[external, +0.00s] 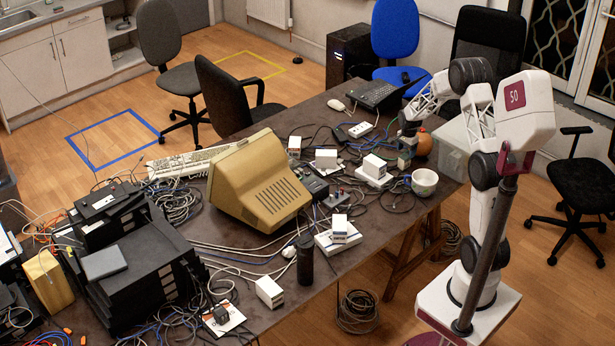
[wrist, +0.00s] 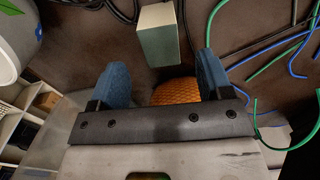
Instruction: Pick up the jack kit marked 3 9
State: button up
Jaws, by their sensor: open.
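Several small white boxes that look like jack kits stand on the table in the external view: one at the back (external: 295,144), one in the middle (external: 326,158), one on a white device (external: 374,165), one on another device nearer the front (external: 340,228) and one at the front edge (external: 270,291). Their markings are too small to read. My gripper (external: 405,148) is above the table's right end. In the wrist view my gripper (wrist: 162,62) is open, with blue fingers apart. A pale box (wrist: 158,42) shows just beyond the fingertips; no number is legible on it.
An orange object (external: 422,145) is close beside my gripper; orange also shows between the fingers (wrist: 176,91). A white bowl (external: 424,183) stands at the table's right edge. A beige monitor (external: 258,180), a black cylinder (external: 305,260) and many cables crowd the table.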

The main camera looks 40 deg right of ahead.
aim_at(404, 162)
jog(key=shift+f, duration=1.25)
jog(key=shift+f, duration=0.1)
jog(key=shift+f, duration=2.5)
jog(key=c, duration=1.1)
jog(key=shift+o, duration=0.2)
jog(key=shift+r, duration=0.1)
jog(key=shift+r, duration=4.95)
